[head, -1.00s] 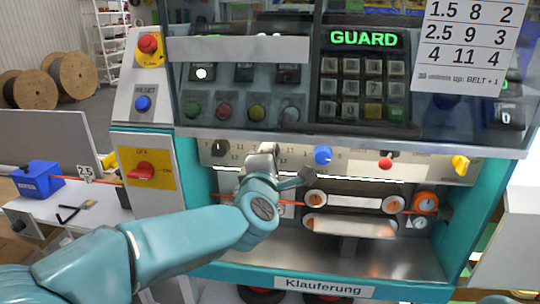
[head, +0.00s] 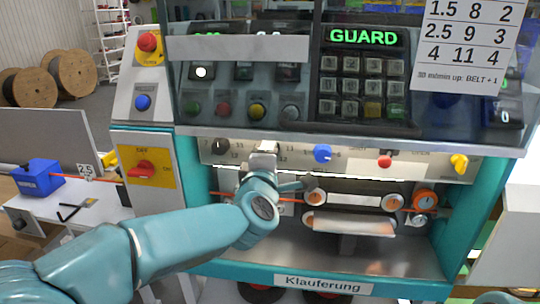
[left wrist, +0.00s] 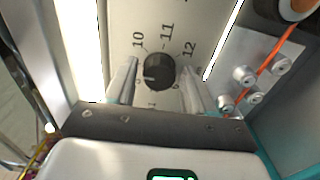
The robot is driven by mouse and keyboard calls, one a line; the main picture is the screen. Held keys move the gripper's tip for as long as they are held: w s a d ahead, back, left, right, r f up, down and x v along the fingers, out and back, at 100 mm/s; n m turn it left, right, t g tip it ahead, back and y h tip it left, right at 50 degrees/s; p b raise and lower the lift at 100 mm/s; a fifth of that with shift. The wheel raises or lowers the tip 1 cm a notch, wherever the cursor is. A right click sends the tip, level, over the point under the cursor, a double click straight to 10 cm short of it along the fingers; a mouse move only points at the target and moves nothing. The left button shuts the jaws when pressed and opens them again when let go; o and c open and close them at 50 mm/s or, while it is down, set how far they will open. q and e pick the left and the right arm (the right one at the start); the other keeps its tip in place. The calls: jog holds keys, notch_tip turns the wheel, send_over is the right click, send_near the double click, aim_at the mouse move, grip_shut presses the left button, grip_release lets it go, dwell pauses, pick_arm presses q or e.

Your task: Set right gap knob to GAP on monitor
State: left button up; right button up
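In the left wrist view a black round knob (left wrist: 158,72) sits on a pale panel with a dial numbered 10, 11 and 12 around it. A light mark shows on the knob's left side. My left gripper (left wrist: 160,65) is open, one finger on each side of the knob, with visible gaps; contact is not clear. In the head view my left gripper (head: 264,150) is at the knob panel (head: 290,158) and hides this knob. Another black knob (head: 221,146) shows to its left. The monitor (head: 364,37) reads GUARD in green. My right gripper is not in view.
A blue knob (head: 323,153), a red knob (head: 385,162) and a yellow knob (head: 459,162) are to the right on the panel. A clear guard edge (head: 350,140) juts above. Belts (head: 350,225) and an orange cable (head: 290,200) are below.

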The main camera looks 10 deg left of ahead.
pick_arm(q)
jog(key=shift+o, duration=0.3)
jog(key=shift+s, duration=0.1)
jog(key=s+b, duration=0.2)
jog(key=s, duration=1.4)
jog(key=shift+a+b, duration=0.25)
jog(key=shift+b, duration=0.1)
jog(key=shift+s, duration=0.1)
